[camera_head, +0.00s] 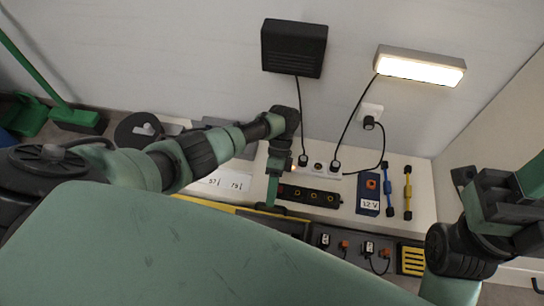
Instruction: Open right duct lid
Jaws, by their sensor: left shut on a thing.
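My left gripper (271,204) reaches down to the front edge of the white bench (428,215). It is shut on a small dark handle (282,210) at a dark lid (272,221) on the long duct along that edge. The lid lies low, and my green body hides much of it. Right of it the duct (345,245) shows several small plugs and cables inside, and a yellow slotted piece (412,260) at its right end. My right gripper (505,190) is raised at the right edge, away from the duct; its fingers are unclear.
A black power strip (309,195) lies just right of my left gripper. A blue 12 V box (368,193), a blue tool (388,190) and a yellow tool (407,192) lie farther right. Cables hang from a black wall box (294,48) and a lit lamp (420,67).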

